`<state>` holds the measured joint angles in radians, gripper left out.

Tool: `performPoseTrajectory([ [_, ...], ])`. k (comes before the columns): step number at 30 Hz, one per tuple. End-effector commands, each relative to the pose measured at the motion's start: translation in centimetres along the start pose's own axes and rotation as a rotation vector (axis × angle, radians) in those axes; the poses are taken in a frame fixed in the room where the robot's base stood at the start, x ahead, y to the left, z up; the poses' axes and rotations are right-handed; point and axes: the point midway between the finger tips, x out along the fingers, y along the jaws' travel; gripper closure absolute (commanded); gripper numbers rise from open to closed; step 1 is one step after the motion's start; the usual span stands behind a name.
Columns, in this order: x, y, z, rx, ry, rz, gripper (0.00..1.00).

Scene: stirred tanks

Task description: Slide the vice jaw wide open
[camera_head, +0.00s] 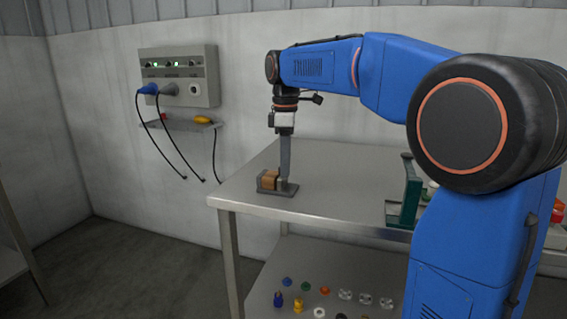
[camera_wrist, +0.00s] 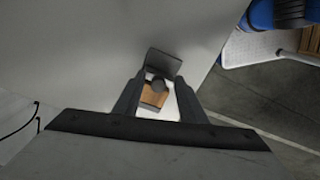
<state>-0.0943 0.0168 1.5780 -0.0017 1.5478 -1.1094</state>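The vice (camera_head: 277,190) is a small dark grey fixture near the left end of the metal table. A brown wooden block (camera_head: 269,180) sits in it, at the left of my gripper. My gripper (camera_head: 284,180) points straight down over the right part of the vice. In the wrist view its two fingers (camera_wrist: 159,84) stand apart, with a dark round knob (camera_wrist: 158,85) and the wooden block (camera_wrist: 153,98) showing between them. A dark plate of the vice (camera_wrist: 164,64) shows just beyond the fingertips. Contact with the knob cannot be made out.
The metal table (camera_head: 340,189) is clear around the vice. A green stand (camera_head: 411,193) is at its right, partly behind my arm. A lower shelf (camera_head: 262,290) holds several small coloured parts. A socket panel (camera_head: 182,77) with cables hangs on the wall.

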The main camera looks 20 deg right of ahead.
Motion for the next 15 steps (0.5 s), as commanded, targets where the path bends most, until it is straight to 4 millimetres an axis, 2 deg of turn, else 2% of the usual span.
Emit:
performPoseTrajectory([
  [9,-0.2,0.1,-0.1,-0.001,0.002,0.000,0.63],
  [15,-2.5,0.1,-0.1,-0.001,0.003,0.002,0.63],
])
